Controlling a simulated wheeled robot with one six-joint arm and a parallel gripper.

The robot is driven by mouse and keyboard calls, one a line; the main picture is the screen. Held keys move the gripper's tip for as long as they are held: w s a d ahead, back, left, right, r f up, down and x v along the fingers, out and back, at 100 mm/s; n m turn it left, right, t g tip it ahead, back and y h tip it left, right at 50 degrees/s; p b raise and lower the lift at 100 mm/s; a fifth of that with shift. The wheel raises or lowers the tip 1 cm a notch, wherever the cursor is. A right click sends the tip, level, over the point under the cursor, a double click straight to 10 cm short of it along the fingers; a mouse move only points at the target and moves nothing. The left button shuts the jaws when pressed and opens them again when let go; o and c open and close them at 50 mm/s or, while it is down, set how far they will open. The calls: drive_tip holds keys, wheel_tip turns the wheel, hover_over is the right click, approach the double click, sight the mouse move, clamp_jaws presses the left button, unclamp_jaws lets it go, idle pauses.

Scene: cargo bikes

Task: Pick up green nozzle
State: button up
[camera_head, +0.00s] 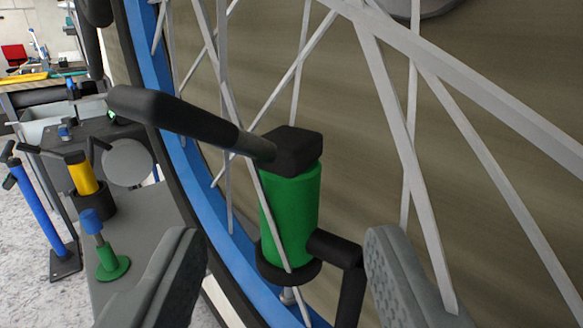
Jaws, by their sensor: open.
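The green nozzle (290,212) is a green cylinder with a black cap, a long black lever reaching up to the left, a black collar at its bottom and a bent black pipe at its lower right. It stands close to upright by the blue-rimmed wheel, and a thin spoke crosses in front of it. My gripper (284,245) is open. Its two grey fingers show at the bottom, one to the left and one to the right of the nozzle, with gaps on both sides. Neither finger visibly touches it.
The wheel's blue rim (190,170) and several grey spokes (395,110) surround the nozzle. A cluttered workbench is behind.

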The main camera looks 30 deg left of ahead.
sight(290, 203)
drive_tip(key=x, duration=0.3)
drive_tip(key=shift+w+a+r, duration=0.1)
drive_tip(key=shift+w, duration=0.2)
drive_tip(key=c, duration=1)
drive_tip(key=shift+c, duration=0.2)
drive_tip(key=shift+r, duration=0.15)
